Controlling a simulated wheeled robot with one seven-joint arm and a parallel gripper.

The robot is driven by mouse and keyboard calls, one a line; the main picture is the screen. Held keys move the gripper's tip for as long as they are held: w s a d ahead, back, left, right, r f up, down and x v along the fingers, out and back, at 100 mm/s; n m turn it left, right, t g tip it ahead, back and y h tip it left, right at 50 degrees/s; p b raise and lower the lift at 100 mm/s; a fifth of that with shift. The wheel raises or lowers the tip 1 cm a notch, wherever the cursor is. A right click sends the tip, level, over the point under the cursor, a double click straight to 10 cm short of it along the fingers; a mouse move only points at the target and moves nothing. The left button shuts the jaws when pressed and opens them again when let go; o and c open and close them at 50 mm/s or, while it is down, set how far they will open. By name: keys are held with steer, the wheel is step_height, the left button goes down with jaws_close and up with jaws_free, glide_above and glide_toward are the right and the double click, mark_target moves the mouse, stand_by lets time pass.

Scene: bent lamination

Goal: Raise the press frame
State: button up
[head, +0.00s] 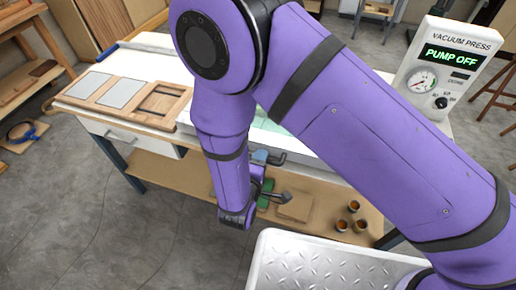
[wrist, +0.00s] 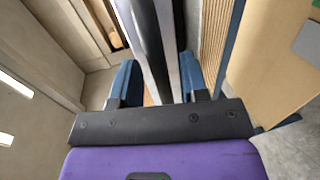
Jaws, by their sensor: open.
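The press on the bench is largely hidden behind my arm in the head view. A pale green patch (head: 266,124) shows beside the arm, and I cannot tell where the press frame's edges are. A dark handle (head: 277,159) sticks out at the bench's front edge. My gripper (head: 260,158) is at that edge beside the handle, partly hidden by my wrist. In the wrist view, the blue fingers of my gripper (wrist: 156,80) are apart, on either side of a dark bar (wrist: 148,35) with pale edges. I cannot tell whether they touch it.
The vacuum press control box (head: 445,68) reads "PUMP OFF" at the back right. A wooden rack with grey panels (head: 165,100) lies on the bench's left. Small cups (head: 353,206) stand on the lower shelf (head: 170,176). A metal tray (head: 310,262) is in front. Floor at left is mostly clear.

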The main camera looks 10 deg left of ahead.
steer(key=shift+w+f, duration=0.1)
steer(key=shift+w, duration=0.4)
jaws_close()
